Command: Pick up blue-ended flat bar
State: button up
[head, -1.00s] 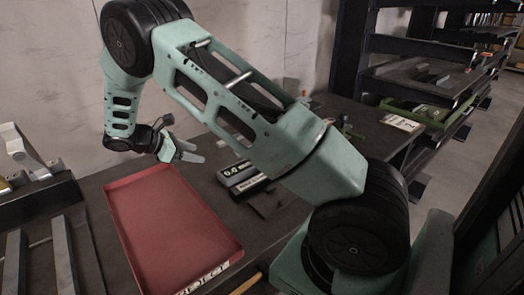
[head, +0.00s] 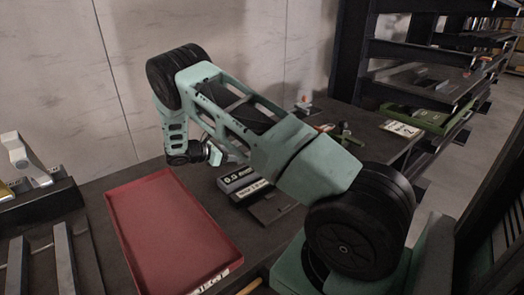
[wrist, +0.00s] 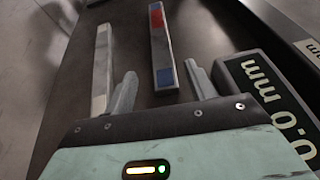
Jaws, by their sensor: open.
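The blue-ended flat bar (wrist: 161,47) shows in the wrist view as a narrow grey bar. Its near end is blue, and red and blue bands mark its far part. It lies on the dark table surface, ahead of my gripper (wrist: 161,74). My gripper is open, and the bar's near end appears between its two fingertips, with no visible contact. In the head view my gripper (head: 226,152) is low over the table behind the red tray; I cannot make out the bar there.

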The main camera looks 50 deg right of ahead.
jog(key=shift+p+x, duration=0.85)
jog(key=shift+x, duration=1.85)
jog(key=shift+s, duration=0.15)
grip_shut()
jog(key=shift+r, duration=0.15)
